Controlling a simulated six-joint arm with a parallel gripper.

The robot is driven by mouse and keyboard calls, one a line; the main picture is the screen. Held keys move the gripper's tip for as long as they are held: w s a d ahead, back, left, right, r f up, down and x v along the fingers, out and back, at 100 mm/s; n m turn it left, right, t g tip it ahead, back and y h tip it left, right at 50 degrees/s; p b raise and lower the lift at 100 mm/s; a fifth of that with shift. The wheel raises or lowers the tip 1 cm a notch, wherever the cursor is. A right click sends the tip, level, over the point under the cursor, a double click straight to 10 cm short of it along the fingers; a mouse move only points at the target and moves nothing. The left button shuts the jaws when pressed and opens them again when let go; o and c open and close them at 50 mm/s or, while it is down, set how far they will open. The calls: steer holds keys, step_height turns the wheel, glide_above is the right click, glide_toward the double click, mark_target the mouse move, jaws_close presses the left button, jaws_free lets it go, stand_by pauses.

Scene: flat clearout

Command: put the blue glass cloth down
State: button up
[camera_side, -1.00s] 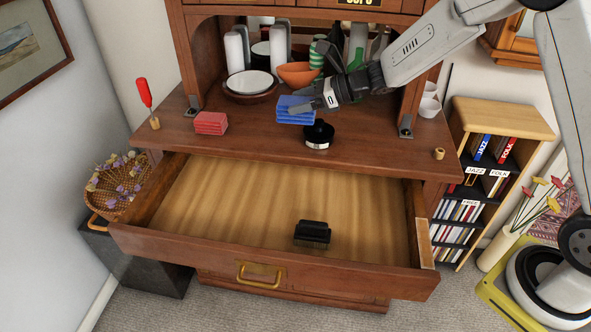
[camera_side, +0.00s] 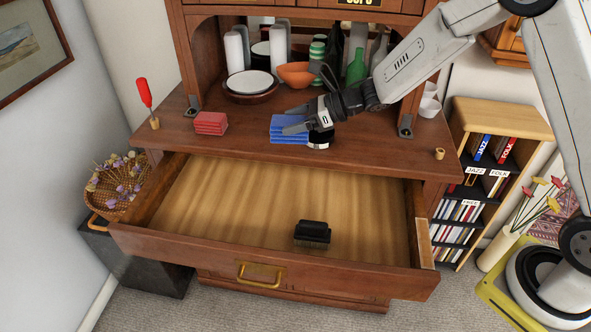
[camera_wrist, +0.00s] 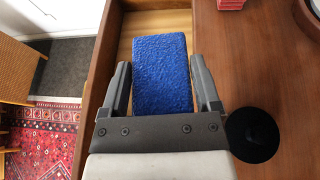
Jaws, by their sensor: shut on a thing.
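The blue glass cloth (camera_side: 287,130) is a folded, layered pad between the fingers of my gripper (camera_side: 294,120). In the side view it is low at the wooden counter (camera_side: 240,135), near its front edge; I cannot tell whether it touches the wood. In the wrist view the cloth (camera_wrist: 162,75) fills the space between the two fingers of my gripper (camera_wrist: 161,82), one on each long side. The gripper hides part of the cloth in the side view.
A black round-topped pot (camera_side: 318,145) stands close to the cloth's right. A folded red cloth (camera_side: 211,123) lies on the counter to the left. The open drawer (camera_side: 200,215) below holds a black brush (camera_side: 312,233). Bowls and plates (camera_side: 250,83) stand behind.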

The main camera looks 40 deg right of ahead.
steer(key=s+a+f+n+g+y, duration=0.2)
steer(key=s+a+f+n+g, duration=0.1)
steer(key=s+a+f, duration=0.8)
glide_above(240, 230)
steer(key=s, duration=0.1)
steer(key=f, duration=0.8)
steer(key=shift+s+d+f, duration=0.1)
steer(key=shift+s+d, duration=0.1)
steer(key=shift+d, duration=0.1)
steer(key=shift+w+a+f, duration=0.2)
steer(key=shift+w+f, duration=0.35)
steer(key=shift+f, duration=0.1)
steer(key=shift+w+f, duration=0.1)
steer(key=shift+w+a+f, duration=0.1)
steer(key=shift+f, duration=1.5)
steer(key=shift+f, duration=0.1)
